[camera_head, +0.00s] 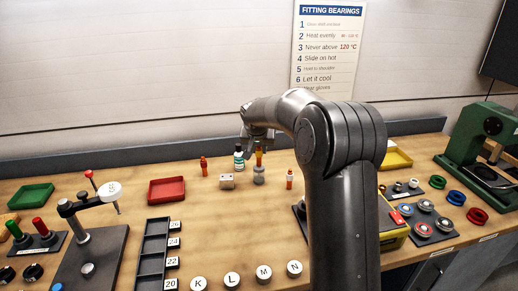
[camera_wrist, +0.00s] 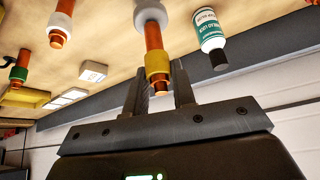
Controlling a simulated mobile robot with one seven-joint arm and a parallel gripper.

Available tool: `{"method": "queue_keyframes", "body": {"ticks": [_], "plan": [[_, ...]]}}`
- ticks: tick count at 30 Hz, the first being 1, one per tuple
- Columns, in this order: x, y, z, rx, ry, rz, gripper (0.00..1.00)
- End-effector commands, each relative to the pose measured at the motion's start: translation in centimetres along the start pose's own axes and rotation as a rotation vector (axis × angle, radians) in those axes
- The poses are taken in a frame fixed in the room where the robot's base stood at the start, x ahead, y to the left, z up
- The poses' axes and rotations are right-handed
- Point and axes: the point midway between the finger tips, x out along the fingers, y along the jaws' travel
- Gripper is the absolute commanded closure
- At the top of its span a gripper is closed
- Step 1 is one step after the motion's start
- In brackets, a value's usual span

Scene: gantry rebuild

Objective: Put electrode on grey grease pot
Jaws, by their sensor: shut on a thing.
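The electrode (camera_head: 259,158), a copper-orange rod with a yellow band, stands upright below my gripper (camera_head: 258,139) in the head view. In the wrist view the electrode (camera_wrist: 154,38) runs between the two fingers of my gripper (camera_wrist: 162,88), which is shut on it near the yellow band. The grey grease pot (camera_head: 259,176) is directly under the electrode; the pot (camera_wrist: 150,13) also shows at the top of the wrist view. The electrode's lower end meets the pot's top in both views; whether it bears on it or hangs just above, I cannot tell.
A teal-labelled bottle (camera_head: 239,158) stands close behind the pot on the left. Other orange rods stand at left (camera_head: 204,166) and right (camera_head: 290,180). A red tray (camera_head: 167,190) lies further left.

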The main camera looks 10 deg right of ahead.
Motion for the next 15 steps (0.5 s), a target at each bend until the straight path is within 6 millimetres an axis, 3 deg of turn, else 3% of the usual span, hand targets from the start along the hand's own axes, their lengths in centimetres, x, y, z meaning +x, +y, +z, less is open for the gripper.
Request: {"method": "queue_keyframes", "body": {"ticks": [2,3,10,15], "plan": [[0.22,-0.01,0.13,0.0,0.0,0.0,1.0],[0.21,0.01,0.13,0.0,0.0,0.0,0.73],[0.19,0.01,0.11,0.0,-0.001,0.0,0.54],[0.19,0.01,0.12,0.0,-0.001,0.0,0.54]]}}
